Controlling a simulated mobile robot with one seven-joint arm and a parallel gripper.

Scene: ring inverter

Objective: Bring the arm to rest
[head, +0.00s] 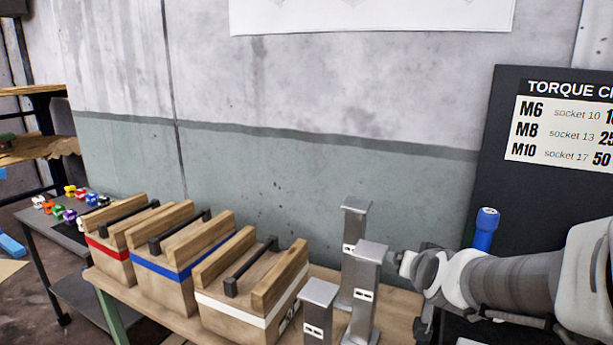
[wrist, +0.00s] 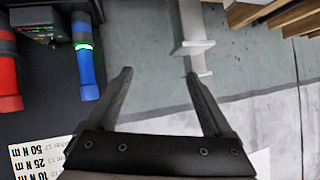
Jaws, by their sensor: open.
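My arm reaches in from the right edge of the head view. My gripper (head: 424,318) is by the grey metal posts, partly hidden behind my own arm links. In the wrist view my gripper (wrist: 158,76) has its two dark fingers spread, with nothing between them. A grey metal post (wrist: 191,45) shows beyond the right finger, apart from it as far as I can tell. A blue tool with a lit green ring (wrist: 86,62) is left of the fingers. It also shows in the head view (head: 485,230).
Grey metal posts (head: 367,258) stand close left of my gripper. Wooden boxes with red, blue (head: 165,290) and white (head: 235,312) bands line the bench. A dark torque board (head: 495,150) is behind my arm. A red tool (wrist: 9,75) is in the wrist view.

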